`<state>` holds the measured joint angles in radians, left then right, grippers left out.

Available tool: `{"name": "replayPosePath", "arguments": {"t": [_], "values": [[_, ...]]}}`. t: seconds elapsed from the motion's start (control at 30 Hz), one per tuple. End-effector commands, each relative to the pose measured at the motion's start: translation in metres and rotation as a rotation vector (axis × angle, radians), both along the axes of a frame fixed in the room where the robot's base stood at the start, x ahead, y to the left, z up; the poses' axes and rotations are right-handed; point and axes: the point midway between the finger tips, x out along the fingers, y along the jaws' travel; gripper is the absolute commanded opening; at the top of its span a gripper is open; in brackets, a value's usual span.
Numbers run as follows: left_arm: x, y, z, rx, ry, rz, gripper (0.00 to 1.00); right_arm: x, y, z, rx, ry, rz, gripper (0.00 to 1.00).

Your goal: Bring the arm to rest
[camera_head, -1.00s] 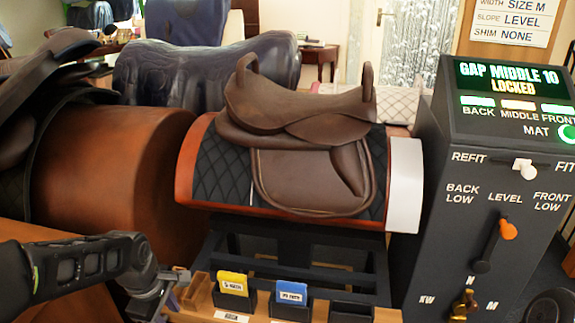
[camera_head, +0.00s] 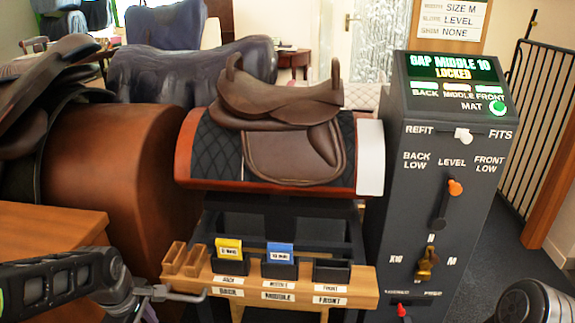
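My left arm comes in from the lower left, with its gripper (camera_head: 172,293) by the left end of the wooden shim rack (camera_head: 360,296). Its fingers are small and overlap the rack's edge, so I cannot tell whether they are open or shut. I see nothing held in them. A grey rounded part at the lower right corner looks like my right arm; its gripper is out of view. The brown saddle (camera_head: 280,104) sits on the dark quilted pad (camera_head: 215,150) over the barrel-shaped stand.
The control box (camera_head: 400,200) on the right reads "GAP MIDDLE 10 LOCKED". The rack holds a yellow-tagged card (camera_head: 229,248) and a blue-tagged card (camera_head: 280,253); its front slot (camera_head: 332,268) looks empty. A brown barrel (camera_head: 115,165) with another saddle and a wooden tabletop (camera_head: 45,232) stand left.

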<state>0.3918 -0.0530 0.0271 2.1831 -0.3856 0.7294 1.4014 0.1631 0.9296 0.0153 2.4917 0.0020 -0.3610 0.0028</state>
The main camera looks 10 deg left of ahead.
Motion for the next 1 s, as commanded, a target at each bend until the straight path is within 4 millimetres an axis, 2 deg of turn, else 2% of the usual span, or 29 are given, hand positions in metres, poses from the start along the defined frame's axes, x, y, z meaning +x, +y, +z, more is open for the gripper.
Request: {"name": "replayPosePath", "arguments": {"t": [0.33, 0.43, 0.57, 0.67, 0.77, 0.87, 0.9, 1.0], "values": [[0.034, -0.004, 0.005, 0.067, -0.154, -0.252, 0.38, 0.001, 0.000, 0.000, 0.000, -0.002, -0.001, 0.50], [0.047, -0.012, -0.002, 0.092, -0.209, -0.360, 0.38, 0.001, 0.000, 0.000, 0.000, -0.002, -0.001, 0.50], [0.063, -0.034, -0.024, 0.122, -0.273, -0.531, 0.38, 0.001, 0.000, 0.000, 0.000, -0.002, -0.001, 0.50], [0.072, -0.062, -0.055, 0.143, -0.317, -0.688, 0.38, 0.001, 0.000, 0.000, 0.000, -0.002, -0.001, 0.50], [0.070, -0.104, -0.101, 0.158, -0.346, -0.874, 0.38, 0.001, 0.000, 0.000, 0.000, -0.002, -0.001, 0.50], [0.050, -0.152, -0.154, 0.158, -0.351, -1.051, 0.38, 0.001, 0.000, 0.000, 0.000, -0.002, -0.001, 0.50], [0.037, -0.170, -0.173, 0.152, -0.344, -1.110, 0.38, 0.001, 0.000, 0.000, 0.000, -0.002, -0.001, 0.50], [0.001, -0.206, -0.213, 0.118, -0.311, -1.216, 0.38, 0.001, 0.000, 0.000, 0.000, -0.002, -0.001, 0.50]]}}
